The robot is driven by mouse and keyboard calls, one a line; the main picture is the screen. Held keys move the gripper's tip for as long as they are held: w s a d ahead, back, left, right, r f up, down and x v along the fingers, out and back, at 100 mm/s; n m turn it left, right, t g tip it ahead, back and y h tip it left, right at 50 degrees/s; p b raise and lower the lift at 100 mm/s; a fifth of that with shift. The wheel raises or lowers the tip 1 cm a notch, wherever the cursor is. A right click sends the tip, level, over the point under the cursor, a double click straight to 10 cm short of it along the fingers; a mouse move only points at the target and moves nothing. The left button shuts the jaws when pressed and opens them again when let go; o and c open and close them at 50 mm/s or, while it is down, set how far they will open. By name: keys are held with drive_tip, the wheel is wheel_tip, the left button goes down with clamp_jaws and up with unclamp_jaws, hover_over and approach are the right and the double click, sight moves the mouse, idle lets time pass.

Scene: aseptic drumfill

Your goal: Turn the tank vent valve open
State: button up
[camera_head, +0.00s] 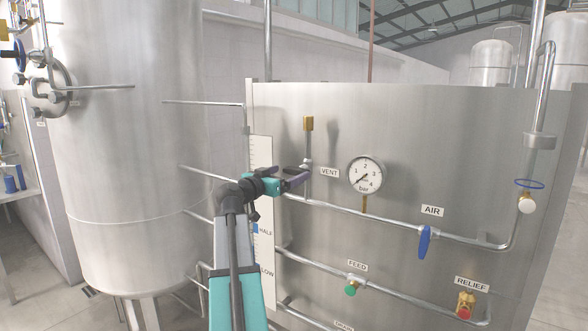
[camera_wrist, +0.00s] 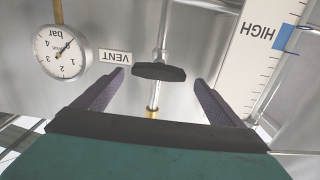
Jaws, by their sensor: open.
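The tank vent valve has a dark flat handle (camera_wrist: 160,72) on a thin vertical metal pipe, beside the VENT label (camera_wrist: 115,57). In the head view its pipe (camera_head: 308,185) rises to a brass cap (camera_head: 308,123), left of the VENT label (camera_head: 329,172). My gripper (camera_head: 300,176) is at this pipe and partly covers the valve. In the wrist view my gripper (camera_wrist: 160,77) is open, with one dark finger on each side of the handle. Gaps show between both fingers and the handle, and nothing is held. I cannot tell the depth between fingertips and handle.
A pressure gauge (camera_head: 365,175) sits right of the VENT label. Below run the horizontal air pipe (camera_head: 390,226) with a blue lever (camera_head: 424,242), a green feed knob (camera_head: 351,289) and a red relief knob (camera_head: 465,309). A level scale (camera_head: 262,205) stands at left.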

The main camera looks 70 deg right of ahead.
sight(293, 171)
drive_tip(key=shift+p+x, duration=0.65)
drive_tip(key=shift+x, duration=1.85)
